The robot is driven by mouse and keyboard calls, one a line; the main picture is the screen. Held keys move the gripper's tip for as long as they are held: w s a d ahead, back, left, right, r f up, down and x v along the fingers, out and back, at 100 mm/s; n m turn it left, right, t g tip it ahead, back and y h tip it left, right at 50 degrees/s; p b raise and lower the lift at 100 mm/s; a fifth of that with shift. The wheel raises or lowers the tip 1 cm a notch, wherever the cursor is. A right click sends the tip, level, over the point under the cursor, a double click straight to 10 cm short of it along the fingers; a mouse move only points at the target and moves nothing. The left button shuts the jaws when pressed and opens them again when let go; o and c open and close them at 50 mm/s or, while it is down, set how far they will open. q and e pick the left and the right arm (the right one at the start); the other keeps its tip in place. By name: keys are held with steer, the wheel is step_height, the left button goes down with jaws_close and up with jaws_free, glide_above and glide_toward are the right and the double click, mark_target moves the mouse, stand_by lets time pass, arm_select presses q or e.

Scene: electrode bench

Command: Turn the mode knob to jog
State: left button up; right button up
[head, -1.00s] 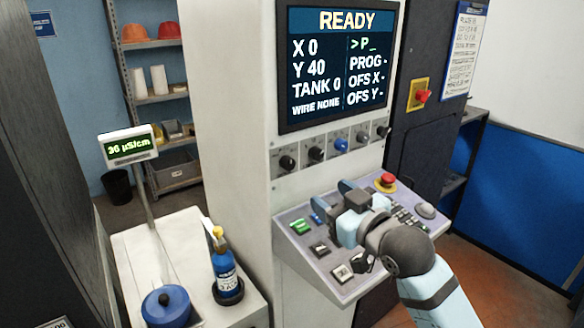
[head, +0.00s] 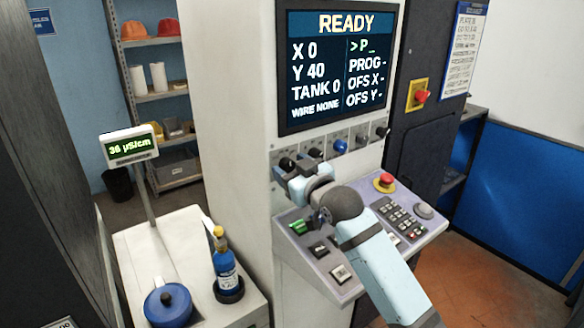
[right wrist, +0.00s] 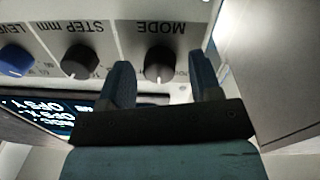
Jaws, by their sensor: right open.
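The mode knob (head: 287,163) is the black knob at the left end of the knob row under the screen. In the right wrist view the mode knob (right wrist: 159,66) shows upside down beside its MODE label (right wrist: 161,27). Its white mark is toward the bottom of that picture; no position names are readable around it. My right gripper (head: 294,168) is open in front of this knob. In the right wrist view its fingers (right wrist: 163,76) stand on either side of the knob, with gaps visible; I cannot tell the depth between them. My left gripper is not in view.
The STEP mm knob (right wrist: 80,62) sits beside the mode knob, close to one finger. The READY screen (head: 338,65) is above. Below, the sloped console (head: 322,285) carries a red stop button (head: 384,181) and a keypad (head: 400,217).

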steer(key=c, duration=0.9)
steer(key=shift+c, duration=0.2)
steer(key=shift+n, duration=0.3)
steer(key=n+p, duration=0.1)
steer(key=n, duration=0.2)
steer(key=shift+p, duration=0.4)
steer(key=n+p, duration=0.1)
steer(key=n, duration=0.1)
steer(key=shift+n, duration=0.3)
steer(key=shift+n+p, duration=0.45)
steer(key=shift+n, duration=1.05)
steer(key=o, duration=0.9)
